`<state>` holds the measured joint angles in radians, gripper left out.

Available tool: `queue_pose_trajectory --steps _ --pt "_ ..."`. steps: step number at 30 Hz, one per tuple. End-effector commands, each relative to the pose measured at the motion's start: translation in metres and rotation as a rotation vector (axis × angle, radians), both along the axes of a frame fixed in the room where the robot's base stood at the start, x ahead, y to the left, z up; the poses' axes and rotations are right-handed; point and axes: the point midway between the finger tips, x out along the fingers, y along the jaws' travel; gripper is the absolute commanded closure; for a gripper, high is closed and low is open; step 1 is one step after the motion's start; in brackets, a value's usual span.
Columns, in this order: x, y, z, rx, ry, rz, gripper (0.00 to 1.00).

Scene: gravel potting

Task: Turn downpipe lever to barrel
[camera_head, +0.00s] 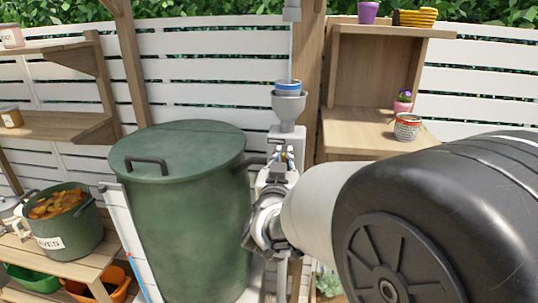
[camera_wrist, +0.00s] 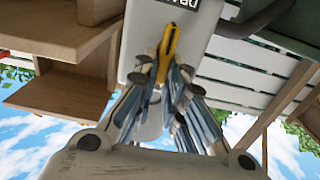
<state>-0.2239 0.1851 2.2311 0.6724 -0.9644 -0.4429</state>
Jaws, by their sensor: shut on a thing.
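The green lidded barrel (camera_head: 190,215) stands left of the downpipe. The downpipe's grey diverter box (camera_head: 298,140) sits below a funnel (camera_head: 288,108), with a pipe from its left side toward the barrel. My gripper (camera_head: 282,158) is at the front of this box. In the wrist view, the yellow lever (camera_wrist: 169,40) lies between the fingers of my gripper (camera_wrist: 166,72), which is shut on it. My gripper and arm hide most of the lever in the head view.
A leaf-filled green pot (camera_head: 65,222) stands on a low bench at left. A white gauge board (camera_head: 125,240) leans before the barrel.

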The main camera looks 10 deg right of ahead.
Motion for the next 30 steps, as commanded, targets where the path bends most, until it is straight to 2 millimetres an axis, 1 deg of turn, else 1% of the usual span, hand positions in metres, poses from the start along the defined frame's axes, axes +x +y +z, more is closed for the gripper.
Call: queue_pose_trajectory --steps 5,11,30 --pt "0.001 0.002 0.001 -0.064 0.021 0.000 1.00" --pt "0.002 0.005 0.001 -0.200 0.066 0.001 1.00" --pt "0.005 0.016 -0.006 -0.775 0.255 0.001 1.00"
